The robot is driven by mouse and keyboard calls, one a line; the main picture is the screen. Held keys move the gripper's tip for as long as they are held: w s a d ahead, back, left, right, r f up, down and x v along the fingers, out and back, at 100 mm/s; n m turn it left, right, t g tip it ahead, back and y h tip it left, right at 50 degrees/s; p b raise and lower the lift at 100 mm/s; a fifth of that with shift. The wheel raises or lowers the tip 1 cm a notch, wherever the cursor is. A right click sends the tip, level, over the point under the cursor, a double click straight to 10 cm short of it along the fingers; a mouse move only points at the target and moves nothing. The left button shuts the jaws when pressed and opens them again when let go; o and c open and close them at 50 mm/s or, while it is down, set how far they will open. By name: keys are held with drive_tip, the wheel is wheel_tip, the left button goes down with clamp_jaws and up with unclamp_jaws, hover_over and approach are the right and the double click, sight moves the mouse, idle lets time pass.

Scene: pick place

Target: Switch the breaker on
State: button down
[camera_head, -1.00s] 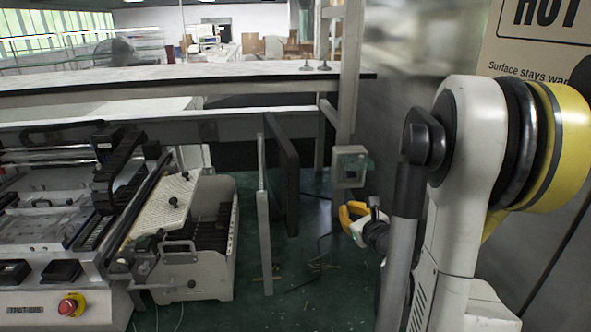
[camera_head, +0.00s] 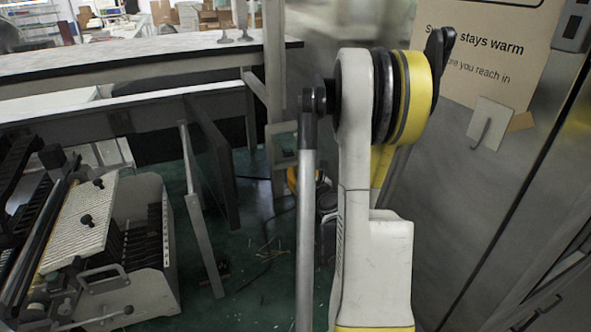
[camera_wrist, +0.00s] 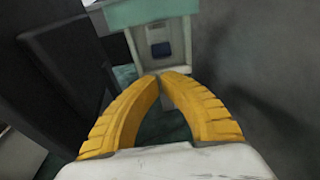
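The breaker is a small dark blue switch (camera_wrist: 161,49) in a pale recessed panel in the wrist view. Its housing (camera_wrist: 150,12) has a pale green upper part. In the head view a small grey-green box (camera_head: 283,143) on the post appears to be the same housing; the switch cannot be made out there. My gripper (camera_wrist: 162,75) has two curved yellow fingers with their tips together, with nothing seen between them. The tips show just below the switch in the picture; the remaining gap cannot be told. In the head view my gripper (camera_head: 292,178) is mostly hidden behind my arm.
A dark upright panel (camera_wrist: 65,60) stands left of the housing, and a grey wall (camera_wrist: 260,60) is on the right. In the head view a bench machine (camera_head: 130,240) stands at left, and a metal cabinet (camera_head: 460,240) with a cardboard sign (camera_head: 490,60) at right.

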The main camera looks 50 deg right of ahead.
sight(284, 159)
drive_tip(key=b+x, duration=0.1)
drive_tip(key=x, duration=0.5)
drive_tip(key=shift+b, duration=0.35)
drive_tip(key=shift+w+d+f, duration=0.1)
drive_tip(key=shift+w+d, duration=0.2)
drive_tip(key=shift+w, duration=0.2)
drive_tip(key=shift+d, duration=0.1)
drive_tip(key=shift+p, duration=0.3)
